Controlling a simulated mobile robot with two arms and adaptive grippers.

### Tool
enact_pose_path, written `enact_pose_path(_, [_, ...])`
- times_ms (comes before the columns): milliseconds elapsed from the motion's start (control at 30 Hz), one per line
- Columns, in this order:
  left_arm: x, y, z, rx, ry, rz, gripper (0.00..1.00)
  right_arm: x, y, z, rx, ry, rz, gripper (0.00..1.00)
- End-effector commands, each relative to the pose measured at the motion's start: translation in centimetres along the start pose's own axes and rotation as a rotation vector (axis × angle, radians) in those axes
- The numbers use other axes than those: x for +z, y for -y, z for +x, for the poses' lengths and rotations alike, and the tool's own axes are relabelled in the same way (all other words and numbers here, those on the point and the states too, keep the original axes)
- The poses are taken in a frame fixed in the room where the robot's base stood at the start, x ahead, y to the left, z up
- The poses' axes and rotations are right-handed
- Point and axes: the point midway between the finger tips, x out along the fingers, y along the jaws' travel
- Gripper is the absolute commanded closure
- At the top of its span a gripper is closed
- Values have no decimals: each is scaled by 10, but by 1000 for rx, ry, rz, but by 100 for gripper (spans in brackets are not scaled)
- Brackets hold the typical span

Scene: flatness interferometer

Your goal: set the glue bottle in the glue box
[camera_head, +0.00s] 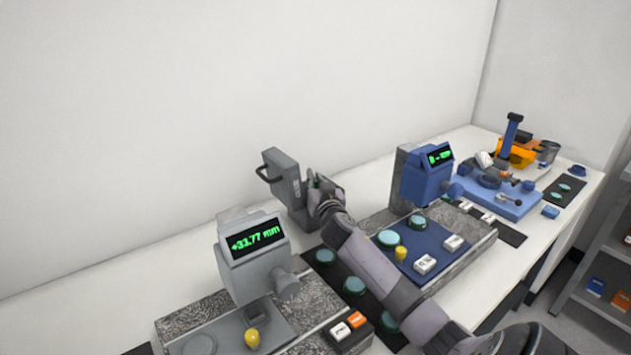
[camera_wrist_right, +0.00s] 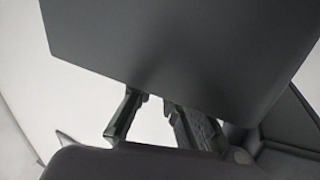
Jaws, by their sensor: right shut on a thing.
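My right gripper (camera_head: 318,186) is beside a tall grey upright body (camera_head: 283,175) with a handle-like loop, near the back wall. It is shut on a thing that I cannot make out. A small green patch shows at the fingers. In the right wrist view the fingers (camera_wrist_right: 155,115) reach up to a large dark grey panel (camera_wrist_right: 180,45), which hides their tips. I cannot single out the glue bottle or glue box for sure. My left gripper is not in view.
A grey gauge (camera_head: 253,255) with a lit display stands at the front left. A blue gauge (camera_head: 425,180) stands right of my arm. Green discs (camera_head: 325,257) lie on a dark mat. A blue tray (camera_head: 500,200) with tools and an orange bin (camera_head: 517,150) are farther right.

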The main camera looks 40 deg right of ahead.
Motion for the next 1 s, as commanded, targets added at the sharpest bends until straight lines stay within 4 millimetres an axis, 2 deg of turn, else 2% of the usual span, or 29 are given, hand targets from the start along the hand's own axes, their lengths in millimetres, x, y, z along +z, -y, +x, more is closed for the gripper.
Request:
enact_pose_path(67, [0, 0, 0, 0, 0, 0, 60, -1, 0, 0, 0, 0, 0, 100])
enact_pose_path(100, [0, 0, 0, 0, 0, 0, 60, 0, 0, 0, 0, 0, 0, 88])
enact_pose_path(400, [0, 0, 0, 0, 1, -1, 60, -1, 0, 0, 1, 0, 0, 68])
enact_pose_path(767, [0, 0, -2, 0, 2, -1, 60, -1, 0, -3, 0, 0, 0, 68])
enact_pose_path(867, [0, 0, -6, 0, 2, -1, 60, -1, 1, -13, 0, 2, 0, 68])
enact_pose_path(1000, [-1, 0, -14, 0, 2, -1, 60, -2, 1, -38, 0, 2, 1, 68])
